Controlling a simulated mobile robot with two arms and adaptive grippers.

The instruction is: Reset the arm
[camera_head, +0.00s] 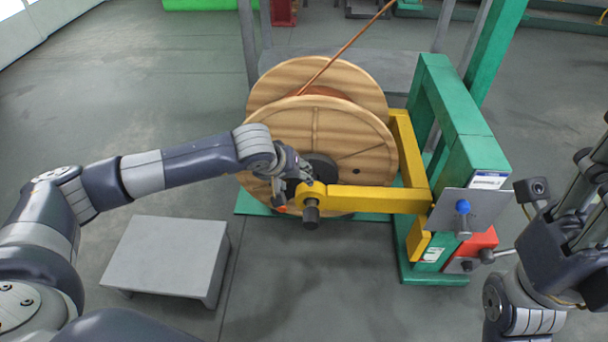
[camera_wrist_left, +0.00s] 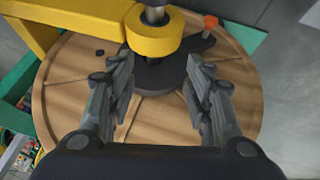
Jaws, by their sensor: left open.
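My left arm reaches in from the left in the head view, and its left gripper (camera_head: 290,173) is at the front of the wooden spool (camera_head: 325,130), beside the hub end of the yellow arm (camera_head: 375,198). The left wrist view shows the left gripper (camera_wrist_left: 160,100) open, its two fingers apart with nothing between them. Beyond the fingers are the black hub piece (camera_wrist_left: 160,75) with an orange-tipped lever (camera_wrist_left: 210,22) and the yellow collar (camera_wrist_left: 153,38). My right arm shows at the right edge of the head view, with part of the right gripper (camera_head: 575,200); its fingertips are not clear.
A green frame (camera_head: 465,120) carries the yellow arm, a grey plate with a blue knob (camera_head: 462,206) and a red block (camera_head: 480,243). A low grey step (camera_head: 165,255) stands left of the spool. Copper wire (camera_head: 345,48) runs up from the spool. Floor at the left is clear.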

